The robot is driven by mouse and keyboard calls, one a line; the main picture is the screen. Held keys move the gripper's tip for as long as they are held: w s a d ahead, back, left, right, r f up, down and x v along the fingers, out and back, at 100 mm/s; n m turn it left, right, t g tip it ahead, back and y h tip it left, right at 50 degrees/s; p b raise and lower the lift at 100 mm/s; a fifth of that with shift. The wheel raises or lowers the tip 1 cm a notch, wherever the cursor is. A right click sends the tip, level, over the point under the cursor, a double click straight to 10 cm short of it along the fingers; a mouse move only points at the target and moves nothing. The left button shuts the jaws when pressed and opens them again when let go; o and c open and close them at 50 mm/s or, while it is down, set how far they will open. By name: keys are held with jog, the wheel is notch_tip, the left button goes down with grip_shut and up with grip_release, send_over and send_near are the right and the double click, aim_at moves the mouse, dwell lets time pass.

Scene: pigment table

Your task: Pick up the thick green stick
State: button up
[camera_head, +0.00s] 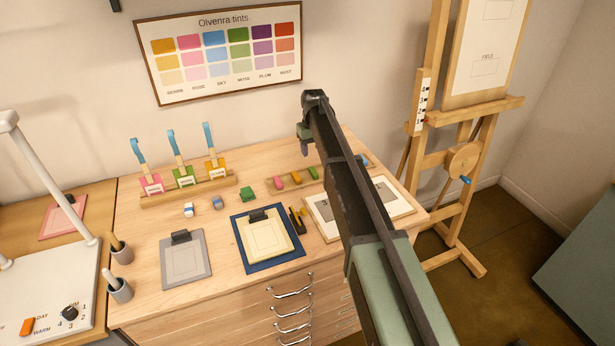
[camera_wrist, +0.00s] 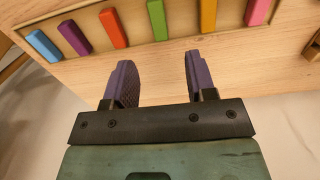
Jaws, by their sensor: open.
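A green stick (camera_wrist: 157,20) lies in a row of coloured sticks on a wooden tray (camera_wrist: 180,20), between a red stick (camera_wrist: 113,27) and a yellow stick (camera_wrist: 208,14). The green stick (camera_head: 313,173) also shows in the head view, just left of my arm. In the head view my gripper (camera_head: 304,146) is behind the tray, near the wall.
Blue (camera_wrist: 43,46), purple (camera_wrist: 74,38) and pink (camera_wrist: 257,11) sticks share the tray. A brush rack (camera_head: 190,190) stands at the back left. A blue board (camera_head: 268,266) with a cream pad lies in front. A pale block (camera_head: 189,209) and a grey-blue block (camera_head: 217,202) sit nearby.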

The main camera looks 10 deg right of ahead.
aim_at(313, 170)
notch_tip(313, 170, down, 9)
jog(key=b, duration=0.7)
jog(key=shift+f+b, duration=0.2)
jog(key=shift+b, duration=0.15)
jog(key=shift+r, duration=0.3)
grip_shut()
jog(key=shift+r+p, duration=0.1)
jog(key=shift+p, duration=0.3)
notch_tip(313, 170, up, 20)
jog(key=p, duration=1.9)
jog(key=shift+p, duration=0.35)
